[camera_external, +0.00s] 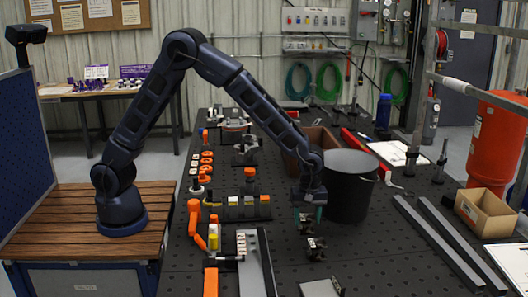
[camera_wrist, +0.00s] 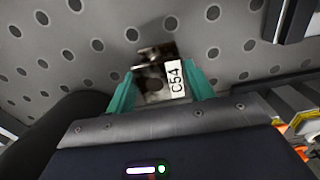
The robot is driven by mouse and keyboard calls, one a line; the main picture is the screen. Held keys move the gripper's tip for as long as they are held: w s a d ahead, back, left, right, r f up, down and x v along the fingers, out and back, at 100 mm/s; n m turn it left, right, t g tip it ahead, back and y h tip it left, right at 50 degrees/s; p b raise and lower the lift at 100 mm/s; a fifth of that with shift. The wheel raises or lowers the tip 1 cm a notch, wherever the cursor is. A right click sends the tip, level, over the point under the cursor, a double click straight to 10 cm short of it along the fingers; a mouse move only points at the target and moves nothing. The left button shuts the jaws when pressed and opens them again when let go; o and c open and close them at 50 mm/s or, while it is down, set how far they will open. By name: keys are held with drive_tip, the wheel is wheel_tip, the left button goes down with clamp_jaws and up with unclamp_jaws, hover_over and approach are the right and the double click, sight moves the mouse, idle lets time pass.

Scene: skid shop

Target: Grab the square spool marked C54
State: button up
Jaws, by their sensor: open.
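The square spool marked C54 (camera_wrist: 152,84) is a dark, shiny metal piece with a round hole. A white label reading C54 (camera_wrist: 176,80) is on its right side in the wrist view. My gripper (camera_wrist: 163,85) has its two teal fingers apart, one on each side of the spool; I cannot tell whether either touches it. In the external view my gripper (camera_external: 308,213) points down over the black perforated table, left of a black bucket. Metal parts of the spool (camera_external: 315,247) show below and between the fingers there.
The black bucket (camera_external: 349,188) stands close to the right of my gripper. Orange clamps (camera_external: 194,215) and small blocks (camera_external: 248,200) lie to the left. Long dark bars (camera_external: 440,240) and a cardboard box (camera_external: 485,212) are at the right.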

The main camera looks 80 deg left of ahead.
drive_tip(key=shift+f, duration=0.15)
drive_tip(key=shift+c, duration=0.4)
drive_tip(key=c, duration=0.7)
